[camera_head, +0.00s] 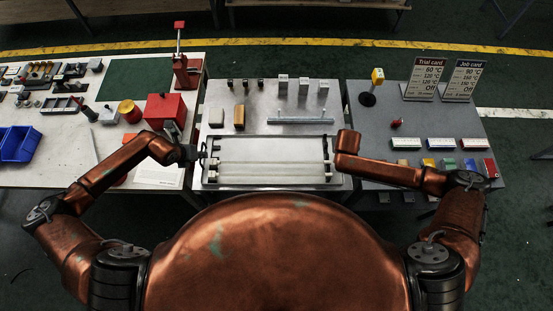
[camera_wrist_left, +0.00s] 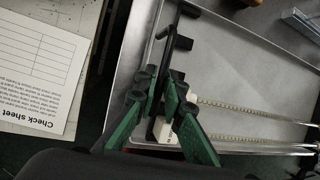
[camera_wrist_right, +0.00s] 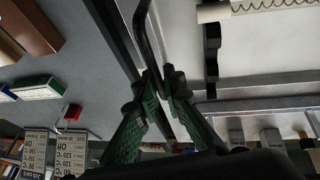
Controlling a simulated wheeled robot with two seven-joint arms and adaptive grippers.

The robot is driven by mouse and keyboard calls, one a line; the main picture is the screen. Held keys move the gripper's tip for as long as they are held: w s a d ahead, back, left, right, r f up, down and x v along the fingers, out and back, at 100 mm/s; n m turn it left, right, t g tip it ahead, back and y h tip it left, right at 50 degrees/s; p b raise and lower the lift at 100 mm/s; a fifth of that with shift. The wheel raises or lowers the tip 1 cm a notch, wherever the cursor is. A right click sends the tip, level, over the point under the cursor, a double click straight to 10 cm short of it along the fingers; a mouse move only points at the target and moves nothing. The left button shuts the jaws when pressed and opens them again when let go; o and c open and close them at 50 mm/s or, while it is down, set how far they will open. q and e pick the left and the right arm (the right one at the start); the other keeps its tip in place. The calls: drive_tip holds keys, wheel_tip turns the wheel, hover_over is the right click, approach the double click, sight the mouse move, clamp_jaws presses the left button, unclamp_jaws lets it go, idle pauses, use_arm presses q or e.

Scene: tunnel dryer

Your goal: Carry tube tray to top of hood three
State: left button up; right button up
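The tube tray (camera_head: 327,184), a shallow metal tray holding long pale tubes, lies at the front of the middle metal surface (camera_head: 215,107). Black handles stand at its left and right ends. My left gripper (camera_head: 198,154) is at the left handle, and in the left wrist view its green-padded fingers (camera_wrist_left: 163,82) close around the black bar. My right gripper (camera_head: 334,160) is at the right handle. In the right wrist view its fingertips (camera_wrist_right: 165,76) meet on the dark bar. Whether the tray is resting or slightly raised is unclear. No hood number is readable.
Metal weights (camera_head: 303,87) and a blue-grey bar (camera_head: 300,121) stand behind the tray. The grey surface at right (camera_head: 365,130) has a yellow-topped post (camera_head: 377,77), two cards (camera_head: 463,80) and coloured blocks. A red box (camera_head: 165,108) and check sheet (camera_wrist_left: 35,70) are left.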

use_arm(q)
clamp_jaws()
use_arm(e)
clamp_jaws()
use_arm(q)
drive_tip(key=shift+w+r, duration=0.1)
drive_tip(key=shift+r, duration=0.05)
use_arm(e)
drive_tip(key=shift+r, duration=0.15)
